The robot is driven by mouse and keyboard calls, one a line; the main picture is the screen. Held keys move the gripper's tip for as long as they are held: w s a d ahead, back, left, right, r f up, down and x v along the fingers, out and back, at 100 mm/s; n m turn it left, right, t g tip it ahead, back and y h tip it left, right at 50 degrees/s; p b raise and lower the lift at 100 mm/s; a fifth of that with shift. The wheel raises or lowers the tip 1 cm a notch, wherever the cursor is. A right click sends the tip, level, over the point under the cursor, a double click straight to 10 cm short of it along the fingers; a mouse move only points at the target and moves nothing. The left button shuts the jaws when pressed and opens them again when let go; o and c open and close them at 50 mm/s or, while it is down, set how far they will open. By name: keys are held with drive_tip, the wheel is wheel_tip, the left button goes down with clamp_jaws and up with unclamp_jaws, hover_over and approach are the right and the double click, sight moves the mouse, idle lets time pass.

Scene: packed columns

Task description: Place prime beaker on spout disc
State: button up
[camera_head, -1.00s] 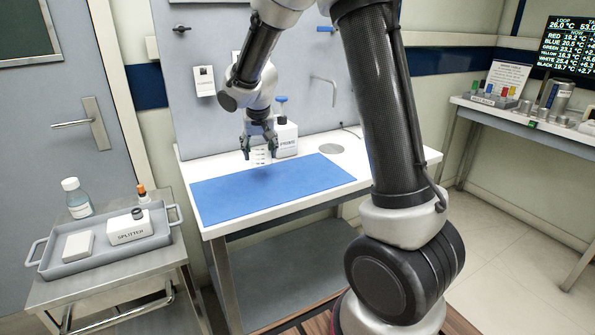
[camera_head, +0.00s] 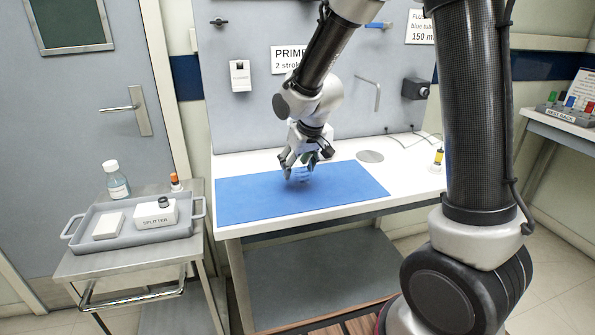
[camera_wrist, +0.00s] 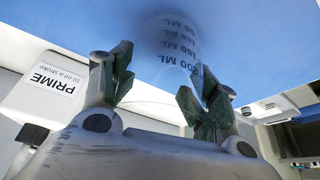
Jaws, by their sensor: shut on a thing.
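The prime beaker is clear with dark volume marks. In the head view the beaker (camera_head: 300,175) shows faintly under my gripper (camera_head: 300,161), over the blue mat. In the wrist view the clear beaker (camera_wrist: 178,42) is between the two fingers of my gripper (camera_wrist: 156,92), which are shut on it. Whether its base touches the mat is hard to tell. The spout disc, a flat grey disc (camera_head: 370,156), lies on the white bench top behind the mat, to the right of my gripper. Nothing stands on it.
The blue mat (camera_head: 245,200) is otherwise clear. A bent spout pipe (camera_head: 377,94) is on the panel above the disc. A tray cart (camera_head: 90,262) stands left.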

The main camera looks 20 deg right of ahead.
drive_tip(key=shift+f, duration=0.85)
drive_tip(key=shift+f, duration=0.2)
drive_tip(key=o, duration=1.4)
drive_tip(key=shift+r, duration=0.1)
